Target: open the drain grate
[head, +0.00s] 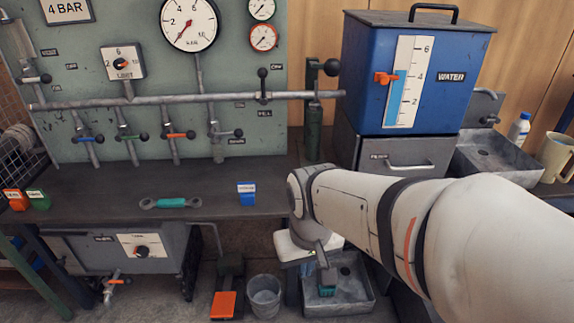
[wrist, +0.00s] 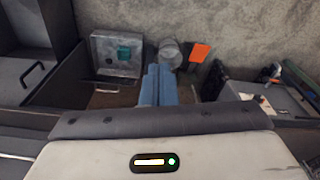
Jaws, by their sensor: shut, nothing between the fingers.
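A shallow grey metal basin (head: 361,284) sits on the floor below the bench. A small teal piece (head: 327,288) is in it, partly behind my wrist in the head view. The basin (wrist: 103,66) and the teal piece (wrist: 124,53) also show in the wrist view, left of my fingers. I cannot tell whether the teal piece is the drain grate or part of it; no slatted grate is clearly visible. My gripper (wrist: 158,72) has its blue fingers together and empty, apart from the teal piece.
A bucket (head: 264,297) and an orange pedal (head: 224,304) stand on the floor left of the basin. The bench edge (head: 150,217) and a drawer cabinet (head: 385,150) rise close by. A teal-gripped wrench (head: 171,203) and a blue block (head: 247,196) lie on the bench.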

